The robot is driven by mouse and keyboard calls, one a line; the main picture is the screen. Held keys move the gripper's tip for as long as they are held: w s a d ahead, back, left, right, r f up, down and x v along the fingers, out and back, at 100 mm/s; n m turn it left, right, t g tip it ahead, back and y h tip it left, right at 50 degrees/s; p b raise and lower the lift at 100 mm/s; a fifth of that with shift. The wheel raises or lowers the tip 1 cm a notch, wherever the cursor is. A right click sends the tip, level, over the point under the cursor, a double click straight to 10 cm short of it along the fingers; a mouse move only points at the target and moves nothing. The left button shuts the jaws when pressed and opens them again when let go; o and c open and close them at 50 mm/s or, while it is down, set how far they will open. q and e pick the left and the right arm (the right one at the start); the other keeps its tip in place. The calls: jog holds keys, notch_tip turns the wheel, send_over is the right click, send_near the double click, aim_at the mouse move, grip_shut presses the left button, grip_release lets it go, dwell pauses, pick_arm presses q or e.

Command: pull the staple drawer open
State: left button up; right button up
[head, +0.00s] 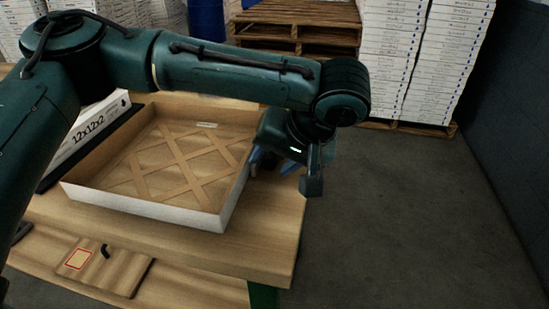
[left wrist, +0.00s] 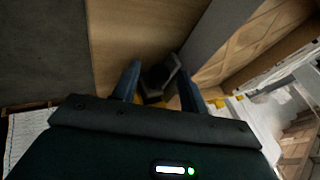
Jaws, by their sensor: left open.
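A wooden panel with a red-edged label and a small black hook-like handle (head: 105,250) shows low at the front left in the head view. It looks like the staple drawer (head: 130,274), and I see no clear gap around it. My left gripper (head: 272,163) is far from it, over the table's right end beside the open box. In the left wrist view, the left gripper's (left wrist: 158,88) blue fingers are apart, with a dark object (left wrist: 160,74) between or just beyond them. I cannot tell whether they touch it. My right gripper is out of view.
A shallow open filter box (head: 150,205) with a lattice face lies on the wooden table (head: 260,240). A white carton (head: 90,138) stands behind it at left. Stacked cartons (head: 420,60) and pallets (head: 300,30) stand at the back. The floor at right is clear.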

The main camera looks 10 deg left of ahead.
pick_arm(q)
grip_shut()
dwell(0.3)
dwell(0.3)
